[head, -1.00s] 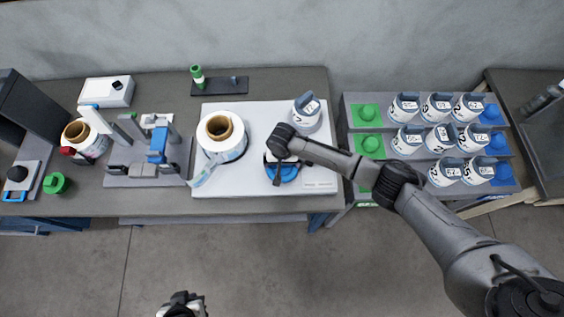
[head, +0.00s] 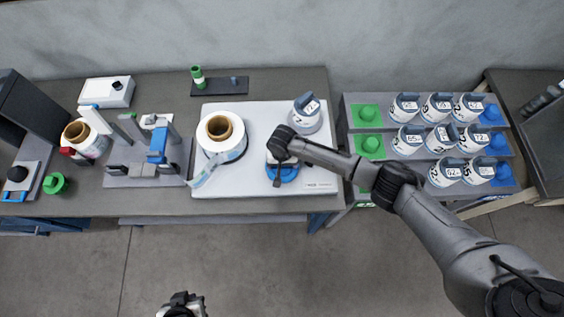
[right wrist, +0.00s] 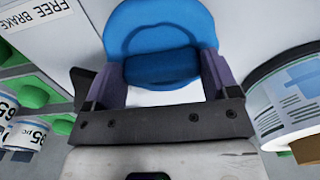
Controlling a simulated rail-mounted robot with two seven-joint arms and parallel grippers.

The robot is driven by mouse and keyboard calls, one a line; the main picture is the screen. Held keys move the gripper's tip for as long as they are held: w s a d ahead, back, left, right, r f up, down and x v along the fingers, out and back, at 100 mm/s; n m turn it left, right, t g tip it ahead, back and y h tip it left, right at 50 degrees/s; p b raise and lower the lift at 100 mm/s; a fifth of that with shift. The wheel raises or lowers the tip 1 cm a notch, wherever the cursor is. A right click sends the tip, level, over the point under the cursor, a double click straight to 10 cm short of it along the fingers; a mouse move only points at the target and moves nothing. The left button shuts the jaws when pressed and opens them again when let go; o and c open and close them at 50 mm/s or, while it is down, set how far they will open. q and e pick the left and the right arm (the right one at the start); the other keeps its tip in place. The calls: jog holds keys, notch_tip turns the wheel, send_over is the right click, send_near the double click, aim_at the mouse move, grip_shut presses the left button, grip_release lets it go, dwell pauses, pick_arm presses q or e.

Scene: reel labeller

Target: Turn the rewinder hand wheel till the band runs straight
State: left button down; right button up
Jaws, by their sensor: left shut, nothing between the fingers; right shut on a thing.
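The blue hand wheel (head: 289,174) sits on the white rewinder base (head: 318,160) on the bench. My right gripper (right wrist: 160,72) points down over it, its two fingers shut on the raised blue grip of the wheel (right wrist: 160,22). In the head view my right wrist hides part of the wheel. A large label reel (head: 238,150) with a brown core stands left of the wheel. The pale band (head: 204,170) leaves the reel slanting down to the left. My left gripper (head: 181,302) is shut and empty, low in front of the bench.
A grey unwinder stand (head: 120,178) with a blue part is left of the rewinder. A labelled tub (head: 306,118) stands behind the wheel. Right of the bench, a stepped rack (head: 348,110) holds several tubs. Open floor (head: 240,260) lies in front.

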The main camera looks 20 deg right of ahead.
jog(key=shift+r+m+p, duration=0.2)
jog(key=shift+m+p, duration=0.3)
jog(key=shift+p, duration=0.4)
jog(key=m+p, duration=0.3)
jog(key=shift+a+p, duration=0.15)
jog(key=shift+p, duration=0.2)
jog(key=m+p, duration=0.2)
jog(key=m, duration=0.1)
jog(key=shift+m, duration=0.4)
jog(key=shift+w+f+m+p, duration=0.15)
jog(key=shift+m+p, duration=0.7)
jog(key=shift+m, duration=0.65)
jog(key=o, duration=0.8)
